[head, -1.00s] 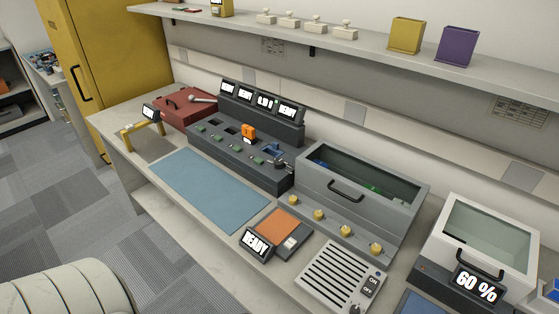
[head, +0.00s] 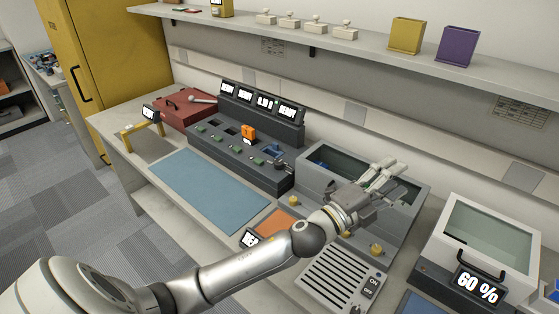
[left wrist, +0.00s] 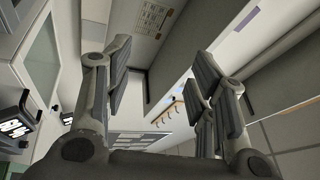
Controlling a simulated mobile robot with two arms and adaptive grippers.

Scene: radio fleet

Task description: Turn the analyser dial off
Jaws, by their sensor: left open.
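A dark console (head: 240,160) with several lit displays stands at the back of the bench. A small black dial-like knob (head: 281,165) sits at its right end, partly behind a lever-like part; I cannot read its setting or tell for sure that it is the analyser dial. My left gripper (head: 388,168) is open and empty above the grey open-topped bin, to the right of the console and apart from it. Its spread fingers also show in the left wrist view (left wrist: 162,65), with nothing between them. My right gripper is out of view.
The grey bin (head: 425,205) has yellow knobs (head: 376,250) in front, some hidden by my arm. A white-lidded box (head: 485,240) shows 60 %. A blue mat (head: 210,190) lies clear at left. A shelf (head: 300,38) runs above.

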